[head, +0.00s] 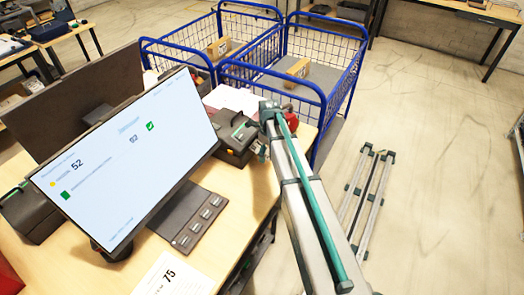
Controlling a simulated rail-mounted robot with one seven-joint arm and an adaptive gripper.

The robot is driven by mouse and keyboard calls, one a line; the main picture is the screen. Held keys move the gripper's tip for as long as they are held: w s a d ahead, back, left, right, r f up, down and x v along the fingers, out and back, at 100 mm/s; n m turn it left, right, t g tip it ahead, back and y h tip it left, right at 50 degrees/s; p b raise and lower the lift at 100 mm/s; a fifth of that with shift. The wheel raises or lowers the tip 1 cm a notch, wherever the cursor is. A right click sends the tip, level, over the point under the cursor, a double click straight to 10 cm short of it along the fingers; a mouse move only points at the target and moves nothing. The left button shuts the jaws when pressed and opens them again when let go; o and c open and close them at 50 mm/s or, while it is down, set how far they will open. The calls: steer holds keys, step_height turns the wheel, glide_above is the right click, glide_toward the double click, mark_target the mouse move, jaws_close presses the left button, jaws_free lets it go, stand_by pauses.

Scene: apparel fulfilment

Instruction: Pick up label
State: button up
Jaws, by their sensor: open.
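A dark label printer (235,138) stands on the wooden desk beside the monitor, with a green strip on its top. I cannot make out a separate label at its slot. My arm reaches in from the lower right, and my gripper (262,152) is small at its far end, at the printer's right side. The gripper is open, its fingers are mostly hidden, and I see nothing held. I cannot tell whether it touches the printer. A white sheet marked 75 (170,275) lies at the desk's front edge.
A large monitor (130,150) showing 52 and a dark button panel (188,218) take up the desk's middle. Blue wire carts (345,62) stand behind the desk. Floor at right is largely open.

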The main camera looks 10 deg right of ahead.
steer(key=c, duration=0.8)
steer(key=shift+r, duration=0.1)
